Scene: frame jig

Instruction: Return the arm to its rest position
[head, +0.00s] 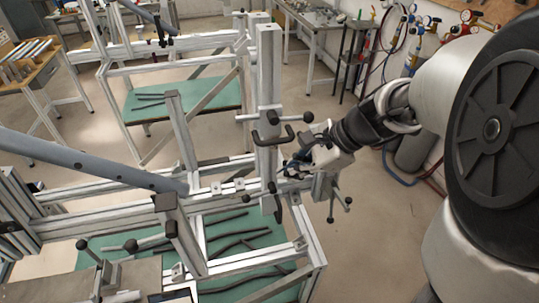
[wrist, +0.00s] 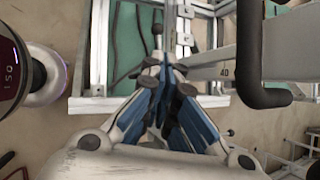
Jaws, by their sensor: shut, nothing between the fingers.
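My gripper (head: 290,166) is at the right side of the aluminium frame jig (head: 268,75), beside its upright post, with the arm reaching in from the right. In the wrist view my gripper (wrist: 165,65) has its fingers drawn together with nothing between them. A black bent handle (head: 272,138) on the post is just left of and above my gripper; it also shows at the upper right of the wrist view (wrist: 262,85). In the head view the fingertips are small and partly lost against the jig, so I cannot tell whether they touch it.
A green lower shelf (head: 235,222) under the jig carries several dark rods. A grey tube (head: 95,160) crosses at left. A clamp with black knobs (head: 346,203) stands just below my gripper. Open floor (head: 375,240) lies at lower right. Hoses and gauges (head: 400,30) hang at the back wall.

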